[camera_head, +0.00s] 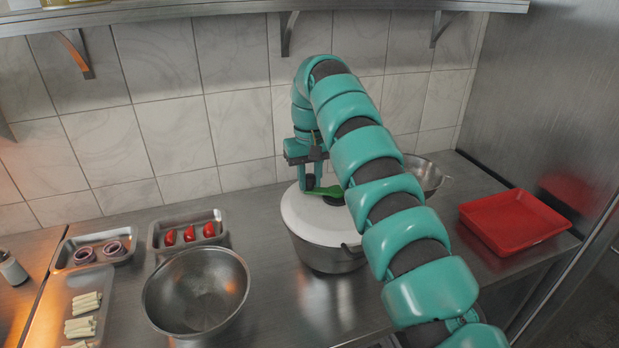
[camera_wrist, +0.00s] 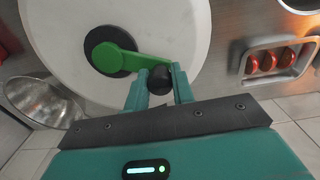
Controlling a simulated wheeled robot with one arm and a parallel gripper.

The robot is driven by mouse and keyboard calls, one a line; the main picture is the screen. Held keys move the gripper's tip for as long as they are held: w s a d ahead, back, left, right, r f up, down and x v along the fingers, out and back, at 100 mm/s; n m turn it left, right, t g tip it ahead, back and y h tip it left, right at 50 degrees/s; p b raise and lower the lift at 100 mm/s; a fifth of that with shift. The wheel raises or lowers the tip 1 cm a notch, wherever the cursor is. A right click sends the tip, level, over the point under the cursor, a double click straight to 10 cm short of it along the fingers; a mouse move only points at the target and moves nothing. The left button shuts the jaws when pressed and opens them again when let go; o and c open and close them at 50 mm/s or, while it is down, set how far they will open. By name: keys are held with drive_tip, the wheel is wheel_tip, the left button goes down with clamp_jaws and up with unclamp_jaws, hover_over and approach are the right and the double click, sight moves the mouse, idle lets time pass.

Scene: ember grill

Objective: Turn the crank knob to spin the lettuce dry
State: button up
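The spinner is a steel pot (camera_head: 330,257) with a white lid (camera_head: 300,222); the lid also shows large in the wrist view (camera_wrist: 195,28). A green crank arm (camera_head: 338,188) lies across the lid, and the wrist view shows it (camera_wrist: 140,60) running from a dark hub (camera_wrist: 98,42) to a black crank knob (camera_wrist: 160,80). My gripper (camera_wrist: 161,82) has one finger on each side of the knob, close against it. In the head view my gripper (camera_head: 318,181) is over the lid's back part. The lettuce is hidden inside the pot.
An empty steel bowl (camera_head: 197,290) and a tray with red tomato pieces (camera_head: 160,240) stand left of the pot. More trays with onion rings (camera_head: 85,253) and pale sticks (camera_head: 82,327) are farther left. A strainer-like bowl (camera_head: 428,175) is behind right. A red tray (camera_head: 512,222) sits at right.

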drive_tip(key=o, duration=0.5)
drive_tip(key=shift+c, duration=0.2)
drive_tip(key=shift+r, duration=0.15)
